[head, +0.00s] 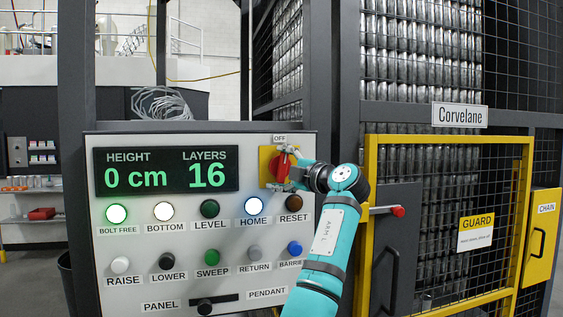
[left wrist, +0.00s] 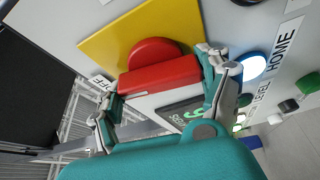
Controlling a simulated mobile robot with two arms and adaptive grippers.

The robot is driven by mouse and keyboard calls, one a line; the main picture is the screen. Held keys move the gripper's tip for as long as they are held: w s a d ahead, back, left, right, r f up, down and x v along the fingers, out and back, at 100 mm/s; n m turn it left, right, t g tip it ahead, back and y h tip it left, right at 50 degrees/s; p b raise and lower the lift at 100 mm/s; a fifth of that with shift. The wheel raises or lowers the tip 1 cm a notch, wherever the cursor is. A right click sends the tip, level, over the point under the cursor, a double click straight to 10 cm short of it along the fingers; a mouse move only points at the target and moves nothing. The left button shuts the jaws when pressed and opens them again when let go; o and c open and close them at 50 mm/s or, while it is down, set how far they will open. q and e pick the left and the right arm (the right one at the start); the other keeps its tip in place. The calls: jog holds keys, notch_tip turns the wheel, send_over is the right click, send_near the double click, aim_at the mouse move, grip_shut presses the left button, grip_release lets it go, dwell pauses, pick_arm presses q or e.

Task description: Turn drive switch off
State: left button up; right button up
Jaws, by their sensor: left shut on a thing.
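The drive switch is a red rotary handle (head: 279,168) on a yellow plate (head: 265,164), with an OFF label (head: 280,139) above it, at the panel's upper right. The red handle (left wrist: 160,76) also shows in the left wrist view, with one end toward the OFF label; it looks roughly upright, but its exact angle is hard to tell. My left gripper (head: 297,174) reaches it from the right. In the left wrist view the fingers (left wrist: 163,88) are closed around the handle, one at each end. Part of the handle is hidden by the gripper in the head view. My right gripper is not in view.
The control panel (head: 220,262) has several buttons below a display (head: 166,170) reading 0 cm and 16 layers. The BOLT FREE, BOTTOM and HOME (head: 254,206) buttons look white. A yellow guard gate (head: 449,139) and a grey box with a red-tipped handle (head: 398,211) stand right of my arm.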

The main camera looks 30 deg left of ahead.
pick_arm(q)
jog(key=shift+f+n+h+p, duration=0.1)
jog(key=shift+n+h+p, duration=0.3)
jog(key=shift+n, duration=0.5)
jog(key=o, duration=1.1)
jog(key=shift+o, duration=0.2)
jog(key=shift+d, duration=0.1)
jog(key=v, duration=1.1)
jog(key=shift+d, duration=0.4)
